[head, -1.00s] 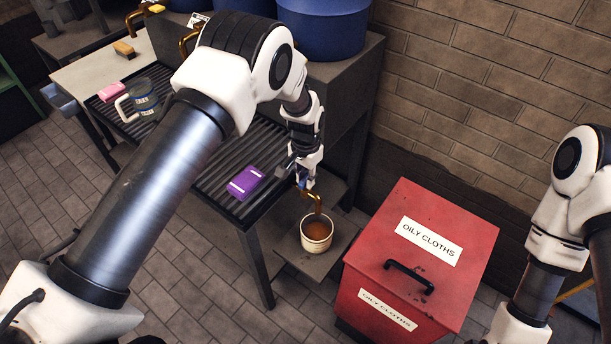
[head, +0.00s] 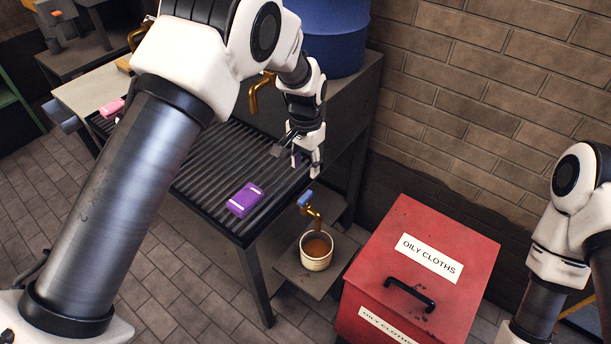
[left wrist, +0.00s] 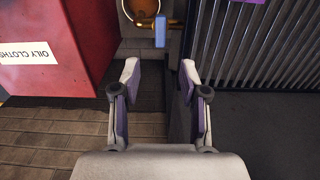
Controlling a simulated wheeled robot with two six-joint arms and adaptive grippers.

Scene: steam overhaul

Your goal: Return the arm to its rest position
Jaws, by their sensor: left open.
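My left gripper (head: 307,165) is open and empty above the right end of the slatted rack in the head view. Its two fingers stand apart in the left wrist view (left wrist: 159,75), with nothing between them. Below it is a brass tap with a blue handle (head: 305,199), clear of the fingers. The blue handle also shows in the left wrist view (left wrist: 160,32). A cup of brown liquid (head: 316,252) stands under the tap. My right arm (head: 560,230) is at the right edge; its gripper is out of the picture.
A purple box (head: 245,200) lies on the slatted rack (head: 215,190). A red bin labelled "OILY CLOTHS" (head: 463,232) stands to the right of the cup. A blue drum (head: 325,35) stands behind my left arm on a dark bench, near a brick wall (head: 480,100).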

